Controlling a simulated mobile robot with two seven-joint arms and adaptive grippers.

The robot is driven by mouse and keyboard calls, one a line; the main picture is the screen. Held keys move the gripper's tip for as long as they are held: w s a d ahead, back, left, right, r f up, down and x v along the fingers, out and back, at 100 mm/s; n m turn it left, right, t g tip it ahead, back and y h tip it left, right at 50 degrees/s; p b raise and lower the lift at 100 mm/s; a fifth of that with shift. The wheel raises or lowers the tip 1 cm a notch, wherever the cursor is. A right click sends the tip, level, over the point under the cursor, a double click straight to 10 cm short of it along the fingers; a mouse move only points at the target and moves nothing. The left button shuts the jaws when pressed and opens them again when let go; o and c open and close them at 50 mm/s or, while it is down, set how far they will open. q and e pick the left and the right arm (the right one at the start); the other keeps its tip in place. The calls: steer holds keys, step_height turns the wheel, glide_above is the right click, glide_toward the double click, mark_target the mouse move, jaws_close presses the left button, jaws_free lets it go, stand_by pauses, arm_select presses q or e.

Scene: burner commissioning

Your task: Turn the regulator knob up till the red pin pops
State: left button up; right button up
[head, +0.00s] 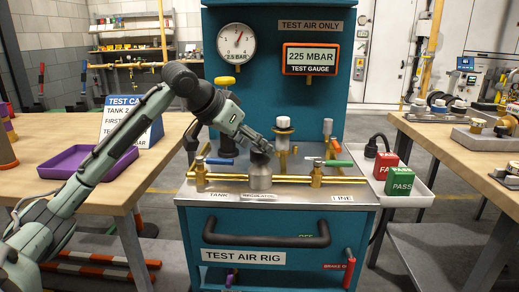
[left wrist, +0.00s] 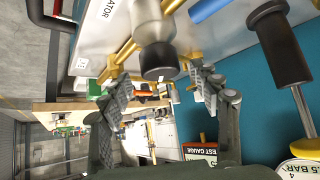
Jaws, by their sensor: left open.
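The regulator (head: 260,172) is a grey upright body on the brass pipe of the test rig, above the regulator label. In the left wrist view its dark-ended knob (left wrist: 158,60) lies between my spread fingers. My left gripper (head: 260,146) is over the regulator top and hides part of it; it is open in the left wrist view (left wrist: 158,82), with gaps beside the knob.
A blue-handled valve (head: 219,161) and a green-handled valve (head: 339,163) flank the regulator. A white-capped fitting (head: 283,124) stands behind it. A tray (head: 413,200) with FAIL and PASS blocks is at right. A purple tray (head: 88,162) lies on the left bench.

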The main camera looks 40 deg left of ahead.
arm_select(q)
steer(key=shift+w+d+f, duration=0.1)
steer(key=shift+w+f, duration=0.4)
steer(key=shift+x, duration=0.8)
arm_select(e)
steer(key=shift+d, duration=0.25)
arm_select(q)
steer(key=shift+c, duration=0.6)
arm_select(e)
steer(key=shift+w, duration=0.1)
arm_select(q)
steer(key=c, duration=0.9)
steer(key=shift+c, duration=0.8)
steer(key=m+h+p, duration=0.1)
steer(key=m+p, duration=0.1)
steer(key=p, duration=0.2)
steer(key=shift+r+g+h, duration=0.15)
steer(key=shift+g+h, duration=0.15)
steer(key=shift+h, duration=0.1)
steer(key=shift+m+h+p, duration=0.4)
steer(key=shift+m+h, duration=0.1)
steer(key=shift+m, duration=0.5)
arm_select(e)
steer(key=s+f, duration=0.4)
steer(key=f, duration=0.8)
steer(key=shift+d+f+g, duration=0.2)
steer(key=shift+f+g, duration=0.05)
steer(key=shift+g, duration=0.15)
